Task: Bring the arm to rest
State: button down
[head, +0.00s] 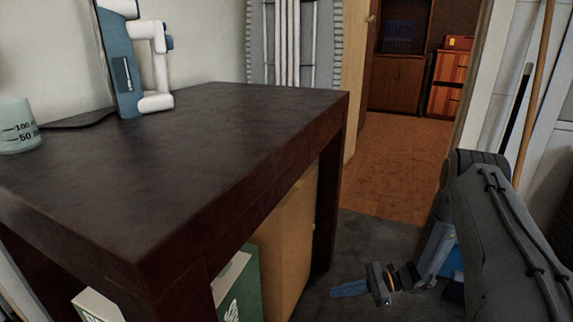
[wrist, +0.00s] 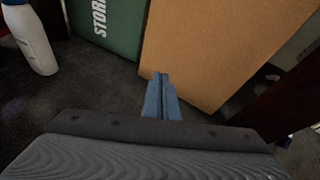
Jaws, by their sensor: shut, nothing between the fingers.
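My gripper (head: 350,289) is at the lower right of the head view, low beside the dark table (head: 190,150) and below the level of its top. Its blue fingers point left, toward the space under the table. In the wrist view the gripper (wrist: 162,84) is shut, with its blue fingers together and nothing held. An orange-tan box (wrist: 215,45) stands just beyond the fingertips; I cannot tell whether they touch it. My arm comes down from the right edge of the head view.
Under the table are the tan box (head: 288,250) and a green box (head: 238,285). A white bottle (wrist: 32,40) stands at the wrist view's left. A beaker (head: 17,126) and a blue-and-white device (head: 125,60) stand on the table. A doorway with open floor (head: 395,160) lies behind.

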jog(key=s+d+r+n+t+h, duration=0.1)
jog(key=s+r+n+h, duration=0.45)
jog(key=r, duration=0.45)
jog(key=s+d+r+n+h, duration=0.1)
jog(key=s+r+n+h, duration=0.4)
jog(key=r, duration=0.5)
jog(key=s+d+r+n+t+h, duration=0.1)
jog(key=s+r+n+h, duration=0.3)
jog(key=s+r+n, duration=0.45)
jog(key=s+a+r+n+g+y+p, duration=0.1)
jog(key=s+a+r+n+g+p, duration=0.15)
jog(key=s+a+r, duration=0.7)
jog(key=s+a+r+n+g+y+p, duration=0.15)
jog(key=s+a+r+p, duration=0.4)
jog(key=a, duration=0.65)
jog(key=d+r+m+p, duration=0.2)
jog(key=d+r+p, duration=0.5)
jog(key=p, duration=0.5)
jog(key=d+r+m+h+p, duration=0.1)
jog(key=d+r+m+p, duration=0.1)
jog(key=d+r+p, duration=0.4)
jog(key=d+r+m+t+h+p, duration=0.1)
jog(key=d+r+p, duration=0.6)
jog(key=r+p, duration=0.9)
jog(key=shift+s+d+r+m+p, duration=0.25)
jog(key=shift+s+d+m+p, duration=0.15)
jog(key=shift+p, duration=0.45)
